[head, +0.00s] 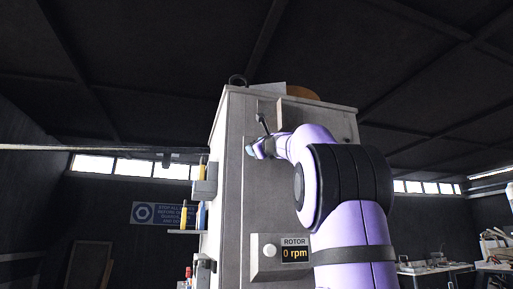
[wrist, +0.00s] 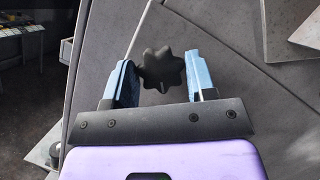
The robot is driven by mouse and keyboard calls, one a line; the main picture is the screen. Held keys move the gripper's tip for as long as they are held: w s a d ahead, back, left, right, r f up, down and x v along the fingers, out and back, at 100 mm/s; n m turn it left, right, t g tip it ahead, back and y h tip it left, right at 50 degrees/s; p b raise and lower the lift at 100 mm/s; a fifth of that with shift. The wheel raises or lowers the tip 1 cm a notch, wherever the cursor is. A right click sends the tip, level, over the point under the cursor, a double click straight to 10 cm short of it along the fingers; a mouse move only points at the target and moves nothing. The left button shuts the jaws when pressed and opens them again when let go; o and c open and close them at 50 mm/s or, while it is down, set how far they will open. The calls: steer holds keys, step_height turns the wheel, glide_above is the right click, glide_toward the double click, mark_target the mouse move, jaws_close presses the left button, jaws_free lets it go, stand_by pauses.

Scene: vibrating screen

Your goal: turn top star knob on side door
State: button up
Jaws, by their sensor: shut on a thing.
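The black star knob (wrist: 162,70) shows in the wrist view, on the grey side door (wrist: 235,70). My gripper (wrist: 160,78) has its two blue fingers on either side of the knob and is shut on it. In the head view my gripper (head: 254,149) is at the upper part of the grey machine cabinet (head: 228,200), reached by my purple arm. The knob cannot be made out there, as my gripper and wrist cover that spot.
A panel with a rotor display reading 0 rpm (head: 295,255) sits below my arm. Shelves with yellow and blue bottles (head: 202,190) are on the cabinet's left. A cluttered bench (head: 435,265) stands at the right. A grey plate edge (wrist: 300,35) juts near the knob.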

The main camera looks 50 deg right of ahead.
steer(key=n+y, duration=0.1)
steer(key=n, duration=0.2)
steer(key=n+g+y, duration=0.1)
steer(key=n, duration=0.2)
steer(key=shift+r+n, duration=0.1)
steer(key=shift+n, duration=0.3)
steer(key=shift+n+g+y, duration=0.35)
steer(key=shift+n+g, duration=0.05)
steer(key=shift+n, duration=0.75)
steer(key=shift+n+g+y, duration=0.35)
steer(key=shift+n+g, duration=0.05)
steer(key=shift+n, duration=0.75)
steer(key=o, duration=0.9)
steer(key=s, duration=0.3)
steer(key=s+a, duration=0.1)
steer(key=s, duration=0.6)
steer(key=shift+s+a, duration=0.3)
steer(key=shift+s, duration=0.05)
